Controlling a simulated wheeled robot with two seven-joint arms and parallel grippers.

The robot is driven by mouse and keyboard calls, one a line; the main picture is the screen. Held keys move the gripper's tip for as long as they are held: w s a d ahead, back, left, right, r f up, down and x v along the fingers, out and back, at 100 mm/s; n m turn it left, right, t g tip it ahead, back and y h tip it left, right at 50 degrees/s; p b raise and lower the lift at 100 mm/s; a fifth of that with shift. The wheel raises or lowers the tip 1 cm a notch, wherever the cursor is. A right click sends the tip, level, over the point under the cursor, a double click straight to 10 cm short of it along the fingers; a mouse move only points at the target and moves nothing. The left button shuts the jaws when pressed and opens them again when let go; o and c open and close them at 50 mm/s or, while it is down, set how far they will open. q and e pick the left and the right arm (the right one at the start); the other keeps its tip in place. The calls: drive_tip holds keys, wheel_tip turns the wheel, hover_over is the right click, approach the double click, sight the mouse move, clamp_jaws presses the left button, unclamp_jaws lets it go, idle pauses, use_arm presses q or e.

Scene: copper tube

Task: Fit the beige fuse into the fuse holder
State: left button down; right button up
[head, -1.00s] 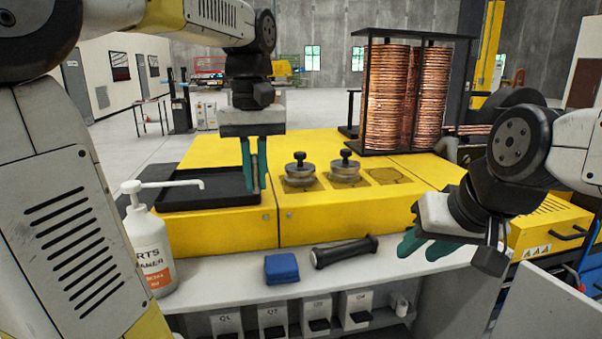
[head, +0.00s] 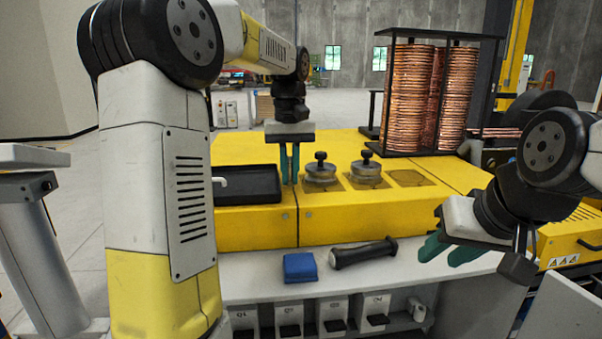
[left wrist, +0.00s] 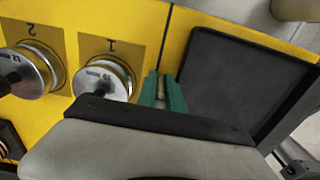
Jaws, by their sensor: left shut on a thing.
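My left gripper (head: 290,182) is shut on the beige fuse, just above the yellow cabinet between the black tray and the nearest round lidded fitting. In the left wrist view, the fuse (left wrist: 161,88) shows as a narrow beige strip between the teal fingers. Most of it is hidden by them. My right gripper (head: 449,250) is at the right, in front of the cabinet, with its teal fingers apart and nothing seen between them. I cannot tell for sure which part is the fuse holder. Lidded fittings marked 1 (left wrist: 104,78) and 2 (left wrist: 28,72) stand on the cabinet top.
A blue block (head: 300,267) and a black-handled tool (head: 363,252) lie on the lower grey shelf. Copper coils (head: 411,95) in a black rack stand behind.

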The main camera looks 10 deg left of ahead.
use_arm(q)
drive_tip(key=c, duration=1.7)
unclamp_jaws()
drive_tip(key=shift+f, duration=0.15)
drive_tip(key=shift+c, duration=0.2)
